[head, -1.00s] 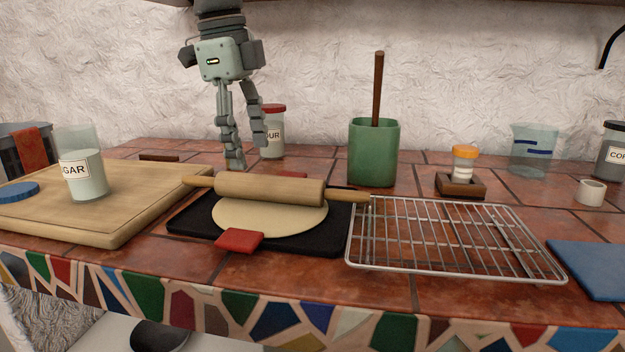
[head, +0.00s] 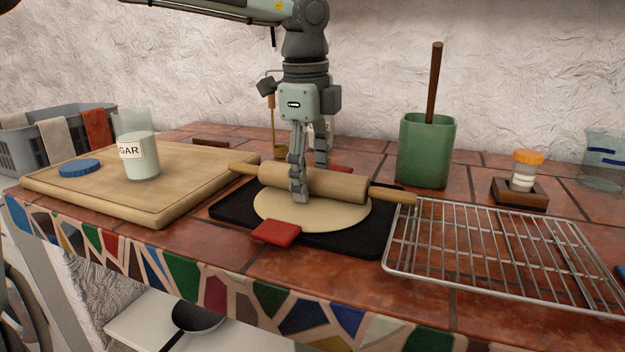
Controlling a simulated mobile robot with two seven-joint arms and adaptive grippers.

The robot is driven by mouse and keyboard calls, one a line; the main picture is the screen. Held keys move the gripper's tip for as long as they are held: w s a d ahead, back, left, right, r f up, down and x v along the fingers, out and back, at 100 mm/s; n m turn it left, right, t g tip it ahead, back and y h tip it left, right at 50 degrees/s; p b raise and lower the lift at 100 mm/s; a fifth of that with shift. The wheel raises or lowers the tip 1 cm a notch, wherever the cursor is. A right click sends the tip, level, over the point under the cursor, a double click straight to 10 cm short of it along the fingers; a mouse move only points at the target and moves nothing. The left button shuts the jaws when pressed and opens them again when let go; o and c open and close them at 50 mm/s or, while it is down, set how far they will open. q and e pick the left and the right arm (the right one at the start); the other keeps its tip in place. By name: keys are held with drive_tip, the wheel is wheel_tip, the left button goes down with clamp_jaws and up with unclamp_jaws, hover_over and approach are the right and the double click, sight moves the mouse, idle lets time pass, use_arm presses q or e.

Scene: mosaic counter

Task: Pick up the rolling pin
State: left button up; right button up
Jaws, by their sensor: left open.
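The wooden rolling pin (head: 345,186) lies across a round of pale dough (head: 300,212) on a black tray (head: 365,240) with red grips. Its handles point left and right. My left gripper (head: 308,183) points down at the pin's barrel, left of its middle. It is open, with one finger in front of the barrel and the other reaching down toward its far side. The far fingertip is hidden, and I cannot tell whether the fingers touch the pin. My right gripper is out of view.
A wire rack (head: 490,255) lies just right of the tray, near the pin's right handle. A green crock (head: 425,150) with a wooden stick stands behind. A cutting board (head: 200,165) with a sugar jar (head: 138,160) is at left.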

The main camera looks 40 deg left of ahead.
use_arm(q)
clamp_jaws()
idle(0.4)
